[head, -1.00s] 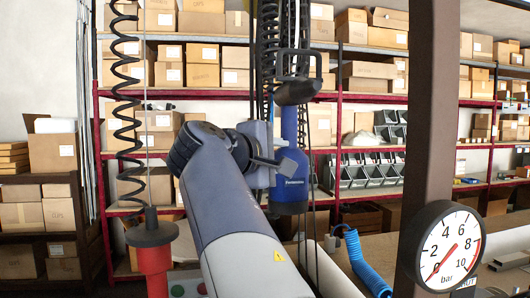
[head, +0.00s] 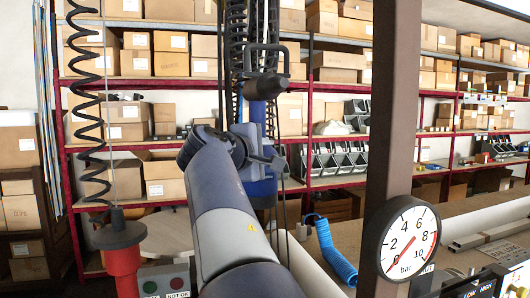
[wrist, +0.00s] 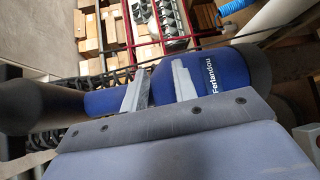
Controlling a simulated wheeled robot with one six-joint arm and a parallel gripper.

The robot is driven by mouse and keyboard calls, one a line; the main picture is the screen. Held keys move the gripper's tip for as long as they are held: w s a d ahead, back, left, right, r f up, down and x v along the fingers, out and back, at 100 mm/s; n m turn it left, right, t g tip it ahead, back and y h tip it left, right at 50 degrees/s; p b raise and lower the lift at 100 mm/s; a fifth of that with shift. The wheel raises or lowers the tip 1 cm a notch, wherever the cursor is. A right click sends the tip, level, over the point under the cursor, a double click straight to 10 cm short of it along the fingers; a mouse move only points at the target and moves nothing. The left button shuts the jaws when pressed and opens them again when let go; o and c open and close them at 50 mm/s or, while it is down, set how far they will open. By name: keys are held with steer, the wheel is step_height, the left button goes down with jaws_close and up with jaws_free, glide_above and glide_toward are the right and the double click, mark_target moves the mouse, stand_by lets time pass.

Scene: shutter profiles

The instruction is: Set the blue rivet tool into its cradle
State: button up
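The blue rivet tool (head: 258,112) hangs upright beneath dark coiled cords in the head view, with a dark nose and looped handle at its top and a wider blue lower body. My gripper (head: 266,161) is at its lower body and partly hides it. In the wrist view the tool (wrist: 225,75) lies across the picture, with white lettering on its wide part. My gripper's two grey fingers (wrist: 160,85) stand apart, with blue showing between them. Whether they touch the tool is unclear. I cannot make out a cradle.
A red-and-black hanging unit (head: 121,252) is on the left, below a coiled cord. A brown post (head: 391,110) with a pressure gauge (head: 408,240) stands on the right. A blue coiled hose (head: 333,252) hangs at the bench. Shelves with boxes fill the back.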

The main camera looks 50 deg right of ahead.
jaws_close()
stand_by(1.1)
steer(key=shift+o, duration=0.9)
jaws_free()
steer(key=b+v, duration=0.2)
steer(key=v, duration=0.9)
steer(key=shift+b, duration=0.3)
steer(key=shift+o, duration=0.5)
